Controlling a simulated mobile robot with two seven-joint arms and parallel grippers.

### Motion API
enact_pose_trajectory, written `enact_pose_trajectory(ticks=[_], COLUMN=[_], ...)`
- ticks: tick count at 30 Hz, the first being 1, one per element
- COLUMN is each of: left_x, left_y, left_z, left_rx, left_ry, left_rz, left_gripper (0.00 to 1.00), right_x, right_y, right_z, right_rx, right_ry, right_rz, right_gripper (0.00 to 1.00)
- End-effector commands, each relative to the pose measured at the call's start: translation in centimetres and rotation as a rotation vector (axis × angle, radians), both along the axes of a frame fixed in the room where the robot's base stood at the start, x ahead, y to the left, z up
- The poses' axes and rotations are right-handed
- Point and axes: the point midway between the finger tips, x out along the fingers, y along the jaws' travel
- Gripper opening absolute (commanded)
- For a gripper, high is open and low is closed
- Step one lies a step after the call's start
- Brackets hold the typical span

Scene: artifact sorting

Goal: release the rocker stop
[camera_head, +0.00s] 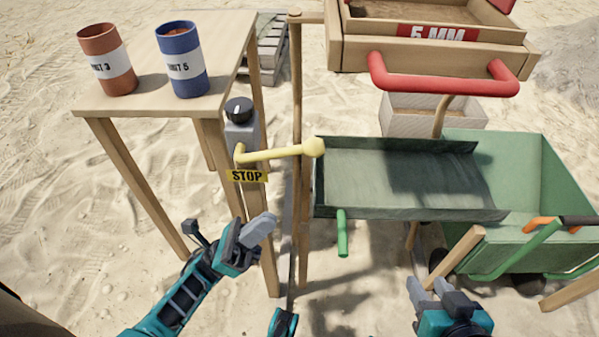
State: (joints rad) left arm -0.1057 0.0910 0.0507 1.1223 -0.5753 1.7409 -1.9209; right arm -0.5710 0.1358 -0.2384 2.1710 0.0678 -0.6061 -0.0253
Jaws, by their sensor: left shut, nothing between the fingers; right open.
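The rocker stop is a yellow lever (275,154) with a round knob at its right end, lying nearly level. A yellow STOP label (247,176) sits under its pivot, on a grey post with a black dial (239,109). My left gripper (264,226) is shut and empty, below and slightly right of the STOP label, apart from the lever. My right gripper (428,288) is open and empty, low in the view, below the green tray (400,205). The lever's knob is at the tray's left edge; I cannot tell if they touch.
A wooden table (150,101) at the left bears a red bucket (107,60) and a blue bucket (181,60). A sieve box (430,50) with a red handle (445,84) stands at the back. A green wheelbarrow (530,160) is at the right. Wooden posts stand near my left gripper.

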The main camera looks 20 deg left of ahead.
Motion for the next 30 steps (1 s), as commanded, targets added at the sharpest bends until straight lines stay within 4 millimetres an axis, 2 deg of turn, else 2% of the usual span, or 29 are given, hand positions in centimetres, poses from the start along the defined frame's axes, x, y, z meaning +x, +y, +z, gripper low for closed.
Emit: enact_pose_trajectory(ticks=[5, 12, 19, 24, 30], left_x=[0.3, 1.7, 3.2, 3.6, 3.8], left_y=[-0.7, -3.4, -6.2, -5.7, -5.6], left_z=[0.9, 4.5, 7.9, 10.3, 11.3], left_rx=[-0.001, -0.002, -0.003, 0.0, 0.0], left_ry=[0.0, -0.003, -0.002, -0.001, 0.001], left_rz=[-0.001, 0.0, -0.001, 0.0, -0.001], left_gripper=[0.0, 0.0, 0.0, 0.0, 0.0], right_x=[0.0, 0.2, 0.1, -0.1, -0.3], right_y=[0.0, -0.3, -0.8, -1.0, -1.1], right_z=[0.5, 1.6, 1.5, 1.8, 1.5], right_rx=[0.0, -0.002, -0.012, -0.016, -0.02], right_ry=[-0.002, -0.017, -0.01, -0.008, 0.0], right_rz=[-0.001, -0.01, -0.018, -0.019, -0.019], right_gripper=[0.43, 0.43, 0.43, 0.43, 0.43])
